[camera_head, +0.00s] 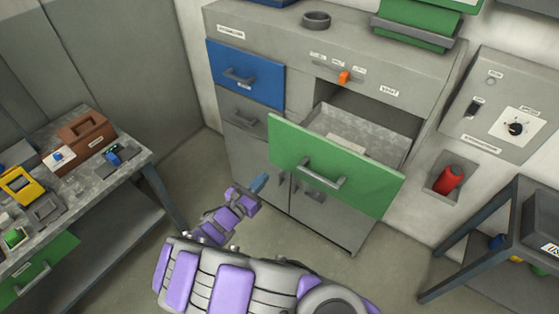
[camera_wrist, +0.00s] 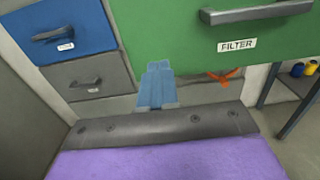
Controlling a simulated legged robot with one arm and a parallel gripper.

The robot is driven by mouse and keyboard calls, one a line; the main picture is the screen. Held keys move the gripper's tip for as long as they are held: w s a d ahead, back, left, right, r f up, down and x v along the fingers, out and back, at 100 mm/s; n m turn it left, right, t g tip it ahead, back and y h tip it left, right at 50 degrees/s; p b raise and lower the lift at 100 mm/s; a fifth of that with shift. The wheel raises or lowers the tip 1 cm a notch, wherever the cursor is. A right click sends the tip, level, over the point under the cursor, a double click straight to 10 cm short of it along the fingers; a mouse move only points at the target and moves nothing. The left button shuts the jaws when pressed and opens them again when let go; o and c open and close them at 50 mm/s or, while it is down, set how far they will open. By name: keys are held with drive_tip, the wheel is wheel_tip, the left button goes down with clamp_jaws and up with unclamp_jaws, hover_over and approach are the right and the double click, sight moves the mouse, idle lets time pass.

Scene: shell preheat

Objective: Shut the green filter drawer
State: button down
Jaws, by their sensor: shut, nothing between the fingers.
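The green filter drawer (camera_head: 333,167) is pulled well out of the grey cabinet, with its tray (camera_head: 362,135) showing behind the green front. A grey bar handle (camera_head: 320,174) is on its front. In the wrist view the green front (camera_wrist: 180,35) fills the upper right, with the handle (camera_wrist: 258,11) and a label reading FILTER. My gripper (camera_head: 259,182) is shut and empty. In the head view it appears near the lower left of the green front. In the wrist view its blue fingers (camera_wrist: 157,80) overlap the front's lower edge; I cannot tell whether they touch it.
The blue drawer (camera_head: 245,75) and the grey drawer below it are closed. A workbench (camera_head: 120,160) with tools stands at the left. A dark-framed table (camera_head: 480,230) stands at the right, and a red object (camera_head: 449,180) sits in a wall holder. Open floor lies before the cabinet.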

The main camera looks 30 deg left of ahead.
sight(285, 154)
drive_tip(key=w, duration=0.3)
drive_tip(key=w+b, duration=0.1)
drive_tip(key=w, duration=0.5)
drive_tip(key=shift+d+f, duration=0.15)
drive_tip(key=shift+d, duration=0.1)
drive_tip(key=shift+w+d, duration=0.1)
drive_tip(key=shift+w, duration=0.55)
